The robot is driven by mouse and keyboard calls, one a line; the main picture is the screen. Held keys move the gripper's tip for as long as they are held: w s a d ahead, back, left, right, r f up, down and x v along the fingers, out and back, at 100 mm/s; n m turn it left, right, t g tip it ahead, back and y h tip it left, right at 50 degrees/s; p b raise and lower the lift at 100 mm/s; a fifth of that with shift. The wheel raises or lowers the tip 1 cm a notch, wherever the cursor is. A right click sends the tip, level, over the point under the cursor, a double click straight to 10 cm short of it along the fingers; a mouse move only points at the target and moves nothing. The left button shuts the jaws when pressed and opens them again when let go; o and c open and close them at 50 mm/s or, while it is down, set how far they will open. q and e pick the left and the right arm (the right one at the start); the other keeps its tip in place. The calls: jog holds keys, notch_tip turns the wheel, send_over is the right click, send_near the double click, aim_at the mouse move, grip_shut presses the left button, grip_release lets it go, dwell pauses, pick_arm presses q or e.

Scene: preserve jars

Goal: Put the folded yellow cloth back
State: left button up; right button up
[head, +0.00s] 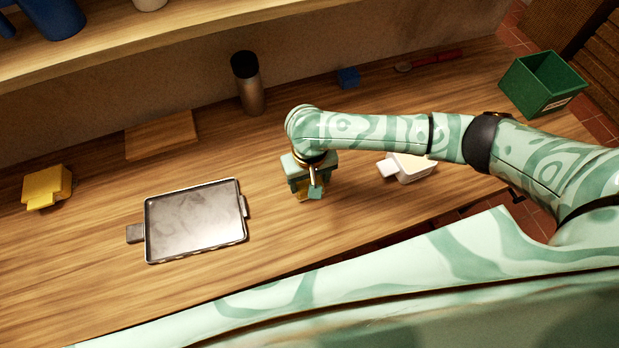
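A blocky yellow piece with a tab (47,187), which looks like the folded yellow cloth, lies at the far left of the wooden table, apart from everything else. My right gripper (305,193) points down over the middle of the table, far to the right of it. A small amber or yellow patch shows below and between its fingers. The gripper hides most of this patch, so I cannot tell what it is or whether it is gripped. My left gripper is not in view.
A dark tray (195,222) lies between the yellow piece and my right gripper. Behind are a flat wooden board (162,134), a flask (249,85) and a blue block (348,77). A white piece (410,168) lies under my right arm. A green bin (541,84) stands far right.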

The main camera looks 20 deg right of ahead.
jog(key=o, duration=1)
jog(key=shift+f, duration=0.1)
notch_tip(320, 180, up, 12)
jog(key=p, duration=0.6)
